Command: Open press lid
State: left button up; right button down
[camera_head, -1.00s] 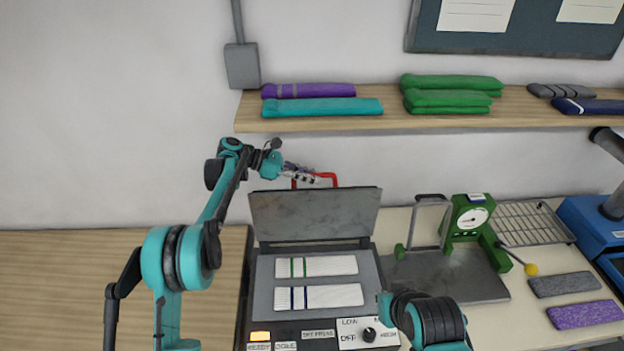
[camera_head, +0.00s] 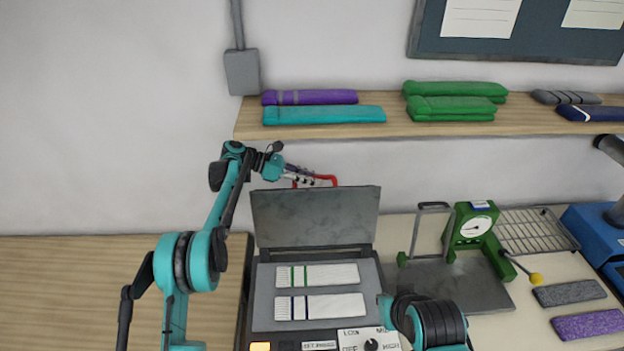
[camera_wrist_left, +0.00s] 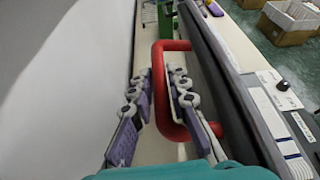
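The press (camera_head: 262,305) stands in the lower middle of the head view. Its grey lid (camera_head: 316,217) is raised nearly upright at the back. The red lid handle (camera_head: 325,178) sticks out at the lid's top edge. My left gripper (camera_head: 303,179) is at that handle. In the left wrist view, the fingers of my left gripper (camera_wrist_left: 158,88) lie on both sides of the red handle bar (camera_wrist_left: 158,62), close against it, with one finger inside the loop. My right arm shows at the bottom, but its gripper is out of view.
Two striped white knit pieces (camera_head: 318,275) (camera_head: 320,307) lie on the press bed. A green gauge stand (camera_head: 470,228) is to the right, beside a wire rack (camera_head: 535,230). A shelf (camera_head: 250,127) with folded knits hangs above the lid. The wooden table (camera_head: 70,290) at left is clear.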

pick_arm(q)
jog(key=shift+o, duration=1.2)
jog(key=shift+w, duration=0.15)
jog(key=shift+a, duration=0.15)
jog(key=v, duration=1.1)
jog(key=shift+a, duration=0.3)
jog(key=shift+a+r, duration=0.1)
